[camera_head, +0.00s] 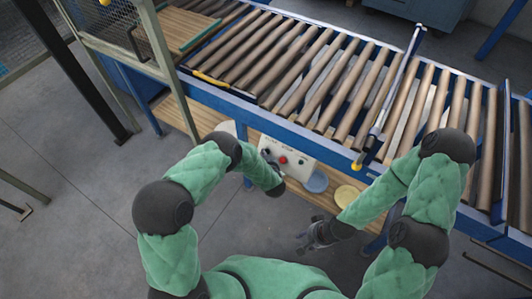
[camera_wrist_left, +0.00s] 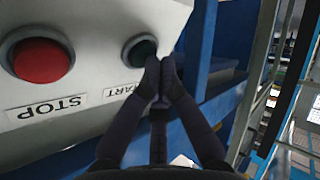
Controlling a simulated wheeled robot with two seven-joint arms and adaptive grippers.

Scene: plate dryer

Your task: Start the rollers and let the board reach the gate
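A control box (camera_head: 300,172) on the front of the conveyor carries a red STOP button (camera_head: 283,160), also in the left wrist view (camera_wrist_left: 40,60). The dark green START button (camera_wrist_left: 138,50) shows in the left wrist view, partly behind my left fingertips. My left gripper (camera_wrist_left: 160,64) is shut and empty, its tips at the button's edge; I cannot tell whether they touch. A flat wooden board (camera_head: 185,27) with a green edge lies at the conveyor's left end. The rollers (camera_head: 300,75) run rightward to a crossbar that looks like the gate (camera_head: 394,88). My right gripper (camera_head: 305,243) looks open and empty.
A mesh guard frame (camera_head: 125,45) stands at the left end. A blue disc (camera_head: 316,182) and a yellow disc (camera_head: 346,195) lie below the conveyor. The visible rollers between the board and the crossbar are clear. Grey floor lies open at left.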

